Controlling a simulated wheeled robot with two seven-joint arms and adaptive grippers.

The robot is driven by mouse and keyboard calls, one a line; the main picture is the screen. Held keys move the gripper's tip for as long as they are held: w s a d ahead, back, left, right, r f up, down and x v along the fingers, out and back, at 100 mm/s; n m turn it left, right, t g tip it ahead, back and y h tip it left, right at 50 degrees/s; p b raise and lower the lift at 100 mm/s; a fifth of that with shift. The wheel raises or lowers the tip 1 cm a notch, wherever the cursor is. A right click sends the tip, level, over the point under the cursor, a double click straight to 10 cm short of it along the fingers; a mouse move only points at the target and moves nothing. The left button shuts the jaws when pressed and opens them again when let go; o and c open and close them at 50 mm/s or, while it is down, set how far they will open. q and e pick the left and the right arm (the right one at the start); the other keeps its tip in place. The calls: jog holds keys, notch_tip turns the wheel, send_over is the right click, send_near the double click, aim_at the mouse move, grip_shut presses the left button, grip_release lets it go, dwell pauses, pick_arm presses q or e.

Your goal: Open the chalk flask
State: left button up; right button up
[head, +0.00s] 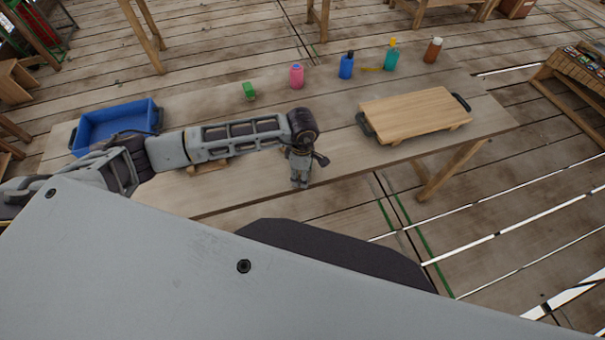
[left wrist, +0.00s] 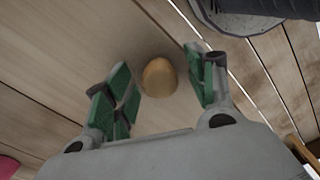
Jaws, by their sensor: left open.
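I cannot pick out a chalk-coloured flask for certain. Along the back of the table in the head view stand a pink bottle (head: 296,77), a blue bottle with a dark cap (head: 346,67), a teal bottle with a yellow cap (head: 391,58) and a brown bottle with a pale top (head: 433,50). My left gripper (head: 300,182) hangs over the table's front part, apart from these bottles. In the left wrist view its green-padded fingers (left wrist: 163,90) are spread. A tan rounded thing (left wrist: 159,78) shows between and beyond them; contact is not visible. My right gripper is not in view.
A blue tray (head: 113,115) is at the table's left end. A wooden board with dark handles (head: 415,113) lies on the right. A small green object (head: 249,91) and a thin yellow piece (head: 371,69) lie at the back. Bare tabletop (head: 325,108) lies between gripper and bottles.

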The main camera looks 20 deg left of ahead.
pick_arm(q)
jog(key=c, duration=0.8)
jog(key=shift+r+b, duration=0.7)
jog(key=shift+r, duration=4.3)
